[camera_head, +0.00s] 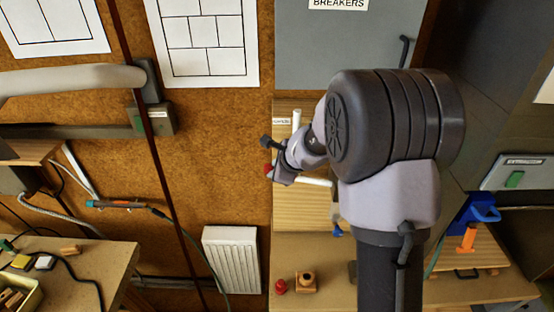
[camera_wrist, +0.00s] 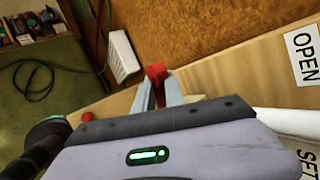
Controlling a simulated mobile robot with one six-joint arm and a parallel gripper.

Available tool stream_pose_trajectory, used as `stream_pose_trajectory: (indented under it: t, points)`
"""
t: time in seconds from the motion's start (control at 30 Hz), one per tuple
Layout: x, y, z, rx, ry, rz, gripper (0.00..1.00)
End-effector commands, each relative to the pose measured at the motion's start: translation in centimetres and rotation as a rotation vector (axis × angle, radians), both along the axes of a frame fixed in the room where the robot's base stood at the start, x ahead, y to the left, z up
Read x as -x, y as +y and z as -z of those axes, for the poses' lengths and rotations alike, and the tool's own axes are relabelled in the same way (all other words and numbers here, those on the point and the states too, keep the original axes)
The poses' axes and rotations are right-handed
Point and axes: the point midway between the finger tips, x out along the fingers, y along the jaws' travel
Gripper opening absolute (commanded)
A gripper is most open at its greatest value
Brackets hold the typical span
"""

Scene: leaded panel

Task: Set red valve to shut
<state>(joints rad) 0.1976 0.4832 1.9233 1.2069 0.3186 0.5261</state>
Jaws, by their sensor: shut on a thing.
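The red valve's handle (camera_wrist: 155,72) shows in the wrist view at the tip of my gripper (camera_wrist: 158,84), between its two grey fingers. The fingers are shut on the handle. In the head view, a small red part of the valve (camera_head: 268,169) shows beside my gripper (camera_head: 276,174), in front of the wooden panel. My wrist and arm hide much of that panel. An "OPEN" label (camera_wrist: 304,52) is on the wooden board at the right of the wrist view.
A white pipe (camera_wrist: 288,122) runs beside the board in the wrist view, near a partly cut-off label (camera_wrist: 309,164). Below the panel, a red knob (camera_head: 281,287) and a wooden piece (camera_head: 306,283) stand on a bench. A white radiator (camera_head: 231,260) is on the wall to the left.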

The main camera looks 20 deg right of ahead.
Motion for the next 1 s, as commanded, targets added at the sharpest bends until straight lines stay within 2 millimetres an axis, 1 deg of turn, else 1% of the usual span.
stream_pose_trajectory:
  t: [0.03, 0.2, 0.5, 0.7, 1.0]
  points:
    - [0.2, 0.3, -0.1, 0.033, 0.019, -0.002, 0.00]
    - [0.1, 0.4, 0.6, 0.152, 0.058, -0.002, 0.00]
    - [0.0, 0.4, 1.7, 0.287, 0.099, 0.001, 0.00]
    - [0.0, 0.4, 2.1, 0.326, 0.108, 0.001, 0.00]
    - [-0.1, 0.4, 2.4, 0.336, 0.109, 0.002, 0.00]
